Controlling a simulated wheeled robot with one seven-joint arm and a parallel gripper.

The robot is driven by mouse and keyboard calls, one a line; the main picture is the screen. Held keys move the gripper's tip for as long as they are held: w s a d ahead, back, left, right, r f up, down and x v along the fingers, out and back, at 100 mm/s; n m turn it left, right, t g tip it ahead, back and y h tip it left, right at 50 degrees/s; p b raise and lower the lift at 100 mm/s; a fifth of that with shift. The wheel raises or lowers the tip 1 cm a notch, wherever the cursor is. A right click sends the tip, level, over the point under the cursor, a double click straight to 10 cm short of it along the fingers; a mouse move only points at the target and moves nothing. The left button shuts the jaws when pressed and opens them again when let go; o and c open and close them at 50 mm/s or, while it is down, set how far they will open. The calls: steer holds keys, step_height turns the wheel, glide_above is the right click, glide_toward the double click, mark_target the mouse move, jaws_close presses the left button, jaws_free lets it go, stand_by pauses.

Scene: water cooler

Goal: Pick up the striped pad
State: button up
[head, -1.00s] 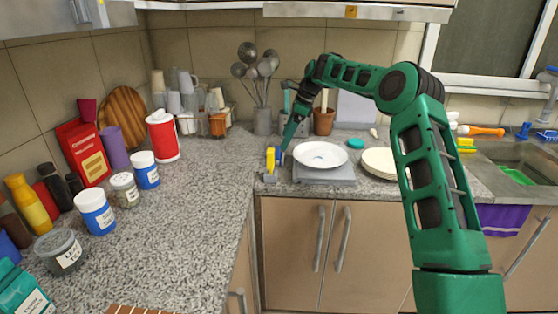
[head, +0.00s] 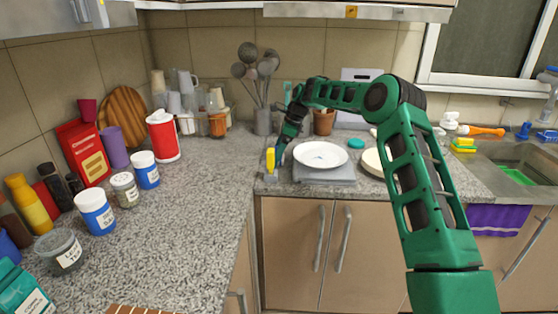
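The striped pad (head: 138,309), reddish brown with pale stripes, shows at the bottom edge of the head view. It lies on the granite counter, and most of it is cut off by the frame. My gripper (head: 277,160) is far from it, at the back of the counter, just left of the white plate. It is small and partly hidden by my own wrist. A yellow piece shows at its end, and I cannot tell whether it is part of the gripper or a separate thing. Whether the fingers are open or shut does not show.
A white plate (head: 321,155) rests on a grey scale-like base (head: 325,175). Jars, bottles and a red canister (head: 162,136) line the left wall. Utensils stand in a grey holder (head: 263,122). A sink (head: 515,165) is at right. The middle of the left counter is clear.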

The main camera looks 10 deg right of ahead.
steer(key=shift+c, duration=0.6)
steer(key=c, duration=1)
steer(key=shift+c, duration=0.2)
steer(key=shift+r, duration=0.9)
step_height(320, 180, up, 2)
steer(key=shift+r, duration=0.15)
steer(key=s+a+r, duration=0.5)
steer(key=a+r, duration=0.2)
steer(key=a, duration=0.3)
steer(key=shift+s, duration=0.35)
steer(key=shift+o, duration=0.7)
steer(key=shift+a, duration=0.1)
